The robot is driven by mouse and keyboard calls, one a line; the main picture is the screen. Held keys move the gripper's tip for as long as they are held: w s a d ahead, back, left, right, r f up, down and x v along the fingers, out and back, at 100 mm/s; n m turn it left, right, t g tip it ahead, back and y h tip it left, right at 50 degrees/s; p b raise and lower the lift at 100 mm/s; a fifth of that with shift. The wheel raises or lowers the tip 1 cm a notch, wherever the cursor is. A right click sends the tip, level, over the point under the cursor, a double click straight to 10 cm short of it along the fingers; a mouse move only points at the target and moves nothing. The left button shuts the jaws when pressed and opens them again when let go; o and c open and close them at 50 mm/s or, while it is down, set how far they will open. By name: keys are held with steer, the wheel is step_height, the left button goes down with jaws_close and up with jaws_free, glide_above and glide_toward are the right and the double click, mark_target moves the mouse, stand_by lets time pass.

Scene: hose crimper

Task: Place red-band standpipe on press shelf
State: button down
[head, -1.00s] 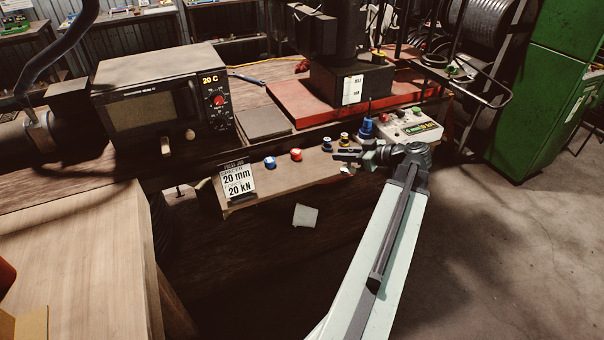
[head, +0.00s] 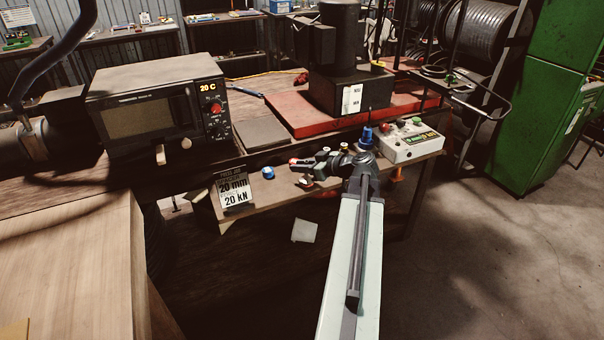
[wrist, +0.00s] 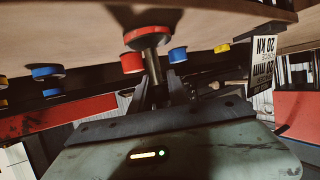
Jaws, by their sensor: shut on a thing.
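My gripper (head: 308,168) is shut on the red-band standpipe (head: 306,184), over the front part of the press shelf (head: 282,191). In the wrist view, where the scene appears upside down, the standpipe (wrist: 152,40) shows a metal stem between the fingers (wrist: 154,88) and a wide red band at the shelf end. That end is close to the shelf surface (wrist: 60,22); I cannot tell whether it touches. My gripper hides part of the standpipe in the head view.
A second red piece (wrist: 132,62) and a blue piece (head: 268,172) stand close by the held standpipe. A sign (head: 234,190) stands at the shelf's left end. A control box (head: 410,142) is at the right. The press's red base (head: 290,115) lies behind.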

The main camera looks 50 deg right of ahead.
steer(key=shift+f, duration=0.25)
steer(key=c, duration=1.3)
jaws_free()
steer(key=shift+r, duration=0.1)
steer(key=shift+o, duration=0.2)
steer(key=shift+r, duration=0.15)
steer(key=shift+s+r+p, duration=0.25)
steer(key=shift+p, duration=0.2)
steer(key=p+v, duration=0.4)
steer(key=v, duration=0.7)
steer(key=shift+s, duration=0.3)
steer(key=shift+f, duration=0.15)
